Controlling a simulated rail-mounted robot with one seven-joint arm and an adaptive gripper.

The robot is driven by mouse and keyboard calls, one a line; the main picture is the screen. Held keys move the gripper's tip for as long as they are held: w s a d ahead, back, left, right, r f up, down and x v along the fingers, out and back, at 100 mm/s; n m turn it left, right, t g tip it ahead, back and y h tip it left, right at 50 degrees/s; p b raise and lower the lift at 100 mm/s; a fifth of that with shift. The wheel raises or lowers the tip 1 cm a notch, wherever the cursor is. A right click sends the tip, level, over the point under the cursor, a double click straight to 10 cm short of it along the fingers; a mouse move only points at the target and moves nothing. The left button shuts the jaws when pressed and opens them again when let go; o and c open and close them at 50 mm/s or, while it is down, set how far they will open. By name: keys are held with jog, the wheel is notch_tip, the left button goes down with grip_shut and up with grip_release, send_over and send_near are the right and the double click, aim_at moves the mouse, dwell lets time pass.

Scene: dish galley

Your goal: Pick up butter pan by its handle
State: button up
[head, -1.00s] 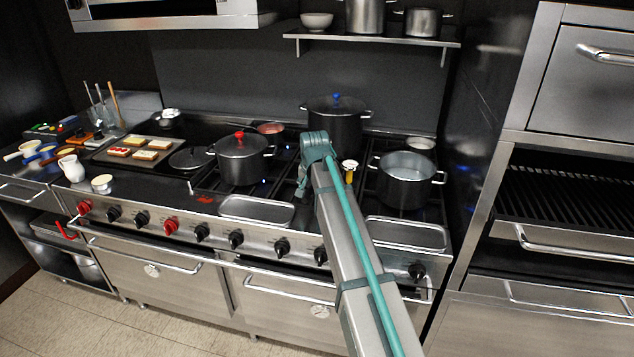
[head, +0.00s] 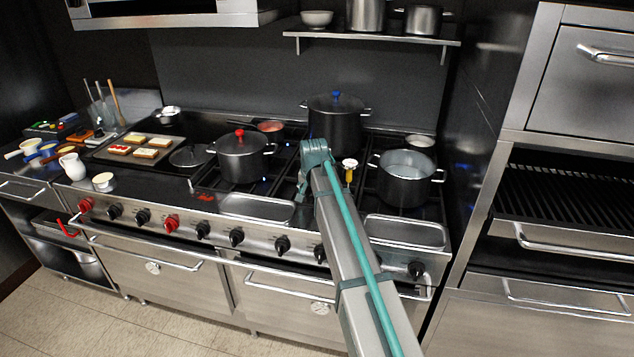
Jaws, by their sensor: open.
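I cannot say for sure which vessel is the butter pan. A small round pan with a pale top and a yellow part below it (head: 350,164) stands among the burners, just right of my arm. A small pan with reddish contents (head: 270,127) sits at the back, behind the red-knobbed pot. My arm reaches up from the lower right over the range. My gripper (head: 301,187) hangs below the teal wrist over the middle burners, small and dark. Its jaws are open and appear empty. The fingertips are hard to make out, and my arm hides part of the stove.
A lidded pot with a red knob (head: 241,157) stands left of my gripper. A tall blue-knobbed pot (head: 336,122) is behind it, and an open pot (head: 405,177) is to the right. Metal trays (head: 257,208) line the front. A shelf (head: 372,39) hangs above.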

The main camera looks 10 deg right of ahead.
dwell(0.3)
grip_shut()
dwell(0.5)
jog(key=shift+w+r, duration=0.1)
jog(key=shift+r, duration=0.75)
jog(key=s+d+r+b, duration=0.2)
jog(key=s+r+b, duration=0.2)
jog(key=s+r, duration=0.9)
notch_tip(320, 180, up, 13)
jog(key=p, duration=0.9)
jog(key=shift+s+d, duration=0.2)
jog(key=shift+s, duration=0.25)
jog(key=shift+f, duration=0.1)
